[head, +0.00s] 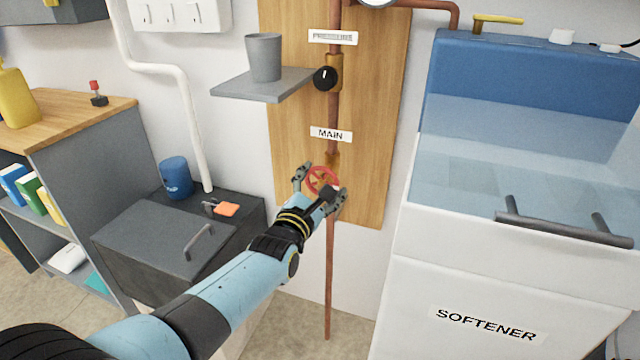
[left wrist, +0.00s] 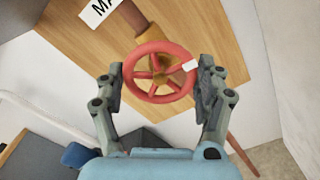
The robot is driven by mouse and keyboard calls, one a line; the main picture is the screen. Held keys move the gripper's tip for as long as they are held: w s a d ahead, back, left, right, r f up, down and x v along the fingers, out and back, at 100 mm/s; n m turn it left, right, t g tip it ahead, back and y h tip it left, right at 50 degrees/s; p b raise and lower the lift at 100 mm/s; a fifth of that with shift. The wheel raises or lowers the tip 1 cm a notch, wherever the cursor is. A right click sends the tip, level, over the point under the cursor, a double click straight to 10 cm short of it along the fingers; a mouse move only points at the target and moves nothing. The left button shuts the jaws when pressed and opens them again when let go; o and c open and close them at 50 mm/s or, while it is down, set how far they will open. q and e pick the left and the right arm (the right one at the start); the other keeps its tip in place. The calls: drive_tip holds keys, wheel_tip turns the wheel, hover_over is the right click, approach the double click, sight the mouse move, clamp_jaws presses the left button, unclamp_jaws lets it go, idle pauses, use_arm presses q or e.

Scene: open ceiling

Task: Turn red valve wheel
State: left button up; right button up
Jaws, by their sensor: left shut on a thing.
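The red valve wheel (head: 321,180) sits on a copper pipe under the MAIN label, in front of a wooden board. In the left wrist view my left gripper (left wrist: 158,85) is shut on the wheel. In the head view my gripper hides part of the wheel. My right gripper is not in view.
A grey shelf (head: 262,84) with a grey cup (head: 264,57) juts out above left of the wheel. A black knob (head: 325,77) is higher on the pipe. The white softener cabinet (head: 480,290) stands close on the right. A dark box (head: 160,240) is low on the left.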

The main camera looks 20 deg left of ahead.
use_arm(q)
drive_tip(key=shift+f+n, duration=0.1)
drive_tip(key=shift+n, duration=0.5)
drive_tip(key=o, duration=1.2)
drive_tip(key=s, duration=1.2)
drive_tip(key=shift+a, duration=0.15)
